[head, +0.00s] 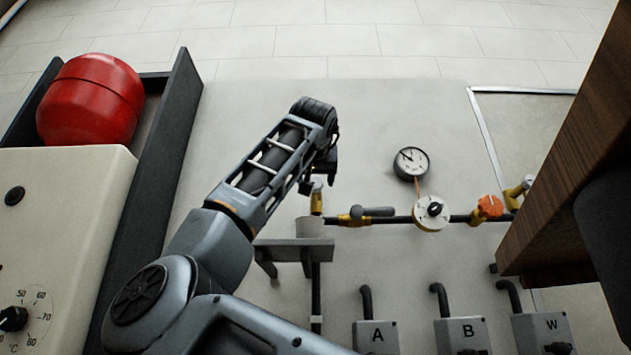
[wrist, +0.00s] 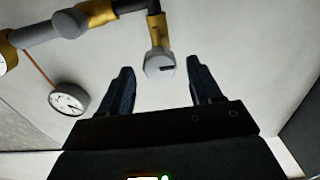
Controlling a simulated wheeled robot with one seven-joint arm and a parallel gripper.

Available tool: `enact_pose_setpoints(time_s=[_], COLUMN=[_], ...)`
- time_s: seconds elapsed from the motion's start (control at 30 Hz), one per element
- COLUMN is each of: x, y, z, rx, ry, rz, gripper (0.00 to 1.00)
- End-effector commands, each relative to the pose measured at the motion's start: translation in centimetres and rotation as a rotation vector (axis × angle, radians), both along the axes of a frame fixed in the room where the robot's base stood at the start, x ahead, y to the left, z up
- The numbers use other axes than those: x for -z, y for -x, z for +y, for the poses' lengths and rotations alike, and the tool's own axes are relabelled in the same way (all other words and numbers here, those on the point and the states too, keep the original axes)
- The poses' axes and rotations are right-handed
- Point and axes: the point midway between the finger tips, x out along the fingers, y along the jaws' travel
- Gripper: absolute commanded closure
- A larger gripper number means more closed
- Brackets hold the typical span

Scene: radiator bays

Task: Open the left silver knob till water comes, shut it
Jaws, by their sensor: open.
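The left silver knob (wrist: 160,67) shows in the wrist view as a rounded grey cap with a dark slot, on a brass fitting (wrist: 158,32). In the head view the knob (head: 317,187) is small, at the left end of the pipe run, partly hidden by my gripper (head: 322,172). In the wrist view my gripper (wrist: 162,86) is open, with one finger on each side of the knob and visible gaps between. I cannot tell whether the knob is within finger reach in depth. No water shows.
A grey cup-like vessel (head: 310,228) stands on a small shelf (head: 292,247) below the knob. A grey-handled brass valve (head: 372,211), a gauge (head: 410,163), an orange knob (head: 490,206) and another silver knob (head: 525,182) lie to the right. A wooden panel (head: 565,150) blocks the far right.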

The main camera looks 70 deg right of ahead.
Motion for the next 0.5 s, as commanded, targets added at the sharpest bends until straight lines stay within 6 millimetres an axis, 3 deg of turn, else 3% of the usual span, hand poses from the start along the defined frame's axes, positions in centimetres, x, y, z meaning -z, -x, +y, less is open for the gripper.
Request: enact_pose_setpoints(time_s=[0.2,0.5], x=[-0.1,0.0], y=[-1.0,-1.3], z=[-2.4,-3.0], rx=[0.0,-0.001], ry=[-0.001,0.0], rz=[0.001,0.0], gripper=[0.36,0.36])
